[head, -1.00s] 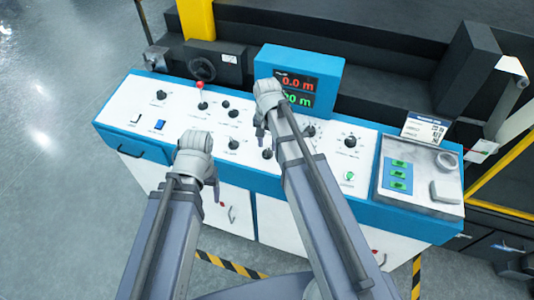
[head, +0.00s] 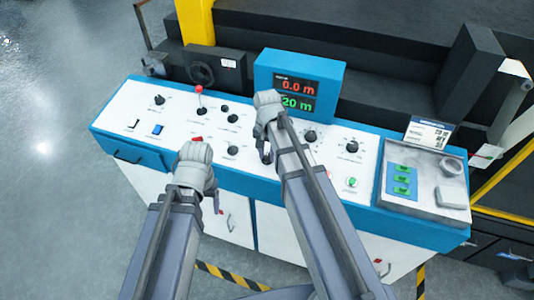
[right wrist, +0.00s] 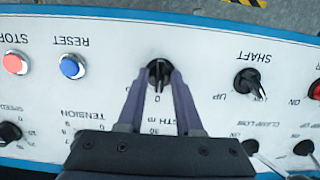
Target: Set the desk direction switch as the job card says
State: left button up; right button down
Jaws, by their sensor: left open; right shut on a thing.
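The desk is a white sloped control panel (head: 120,108) with blue edges. My right gripper (head: 265,157) is down at the panel's middle; in the right wrist view (right wrist: 158,85) its fingers are shut on a black pointer knob (right wrist: 158,68). A "0" shows beside this knob; its name label is hidden, so I cannot tell its title. The job card (head: 428,133) stands at the right end, its print too small to read. My left gripper (head: 216,202) is open and empty in front of the desk's front edge.
The right wrist view shows a SHAFT knob (right wrist: 248,84) on one side, with a blue RESET button (right wrist: 72,67) and red STOP button (right wrist: 15,63) on the other. A display box (head: 300,85) stands behind. A grey tray (head: 425,175) sits at right.

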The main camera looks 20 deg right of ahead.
dwell(0.4)
jog(key=n, duration=0.4)
jog(key=shift+n+h, duration=0.3)
jog(key=shift+h, duration=0.1)
jog(key=shift+a+n+h, duration=0.1)
jog(key=shift+n+h, duration=0.2)
jog(key=shift+n, duration=1.7)
jog(key=c, duration=0.9)
grip_release()
jog(key=shift+r, duration=0.1)
